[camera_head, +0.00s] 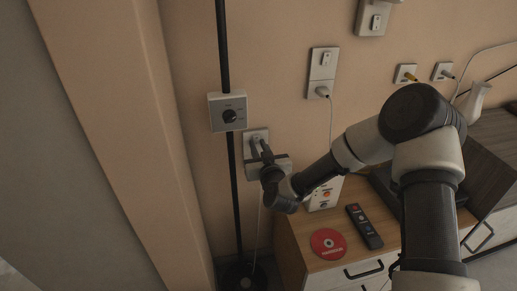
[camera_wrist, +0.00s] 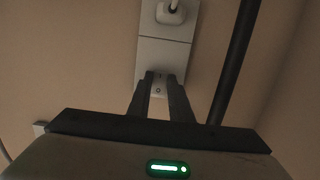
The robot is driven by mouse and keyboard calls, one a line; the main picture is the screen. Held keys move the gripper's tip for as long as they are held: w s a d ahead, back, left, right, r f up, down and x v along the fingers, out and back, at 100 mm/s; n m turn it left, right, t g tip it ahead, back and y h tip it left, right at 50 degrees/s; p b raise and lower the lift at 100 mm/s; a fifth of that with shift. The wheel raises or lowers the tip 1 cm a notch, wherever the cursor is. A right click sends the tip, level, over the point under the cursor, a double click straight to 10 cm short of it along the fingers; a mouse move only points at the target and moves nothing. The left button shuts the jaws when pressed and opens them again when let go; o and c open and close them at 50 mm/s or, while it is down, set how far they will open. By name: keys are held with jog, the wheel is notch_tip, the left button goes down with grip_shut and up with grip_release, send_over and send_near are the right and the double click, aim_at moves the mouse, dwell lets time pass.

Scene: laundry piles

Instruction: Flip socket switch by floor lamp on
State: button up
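The socket plate by the floor lamp (camera_head: 256,137) is on the wall, just right of the lamp's black pole (camera_head: 222,45). In the wrist view the plate (camera_wrist: 165,53) has a white plug (camera_wrist: 172,12) at the top and the switch (camera_wrist: 158,85) at the bottom, with small marks on it. My gripper (camera_head: 261,147) is in front of this plate. In the wrist view my gripper's two dark fingers (camera_wrist: 161,78) are a narrow gap apart, with part of the switch showing between the tips. It holds nothing. Whether the tips touch the switch, and its position, I cannot tell.
A box with a black knob (camera_head: 228,111) is on the wall above left. Another switched socket (camera_head: 322,72) is to the right. A wooden cabinet (camera_head: 290,262) below bears a red disc (camera_head: 328,243) and a remote (camera_head: 364,226). The pole (camera_wrist: 236,60) runs close beside my gripper.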

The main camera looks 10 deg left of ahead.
jog(key=o, duration=0.5)
jog(key=shift+c, duration=0.2)
jog(key=p+v, duration=0.2)
jog(key=v, duration=1.5)
jog(key=shift+s, duration=0.2)
jog(key=shift+d, duration=0.1)
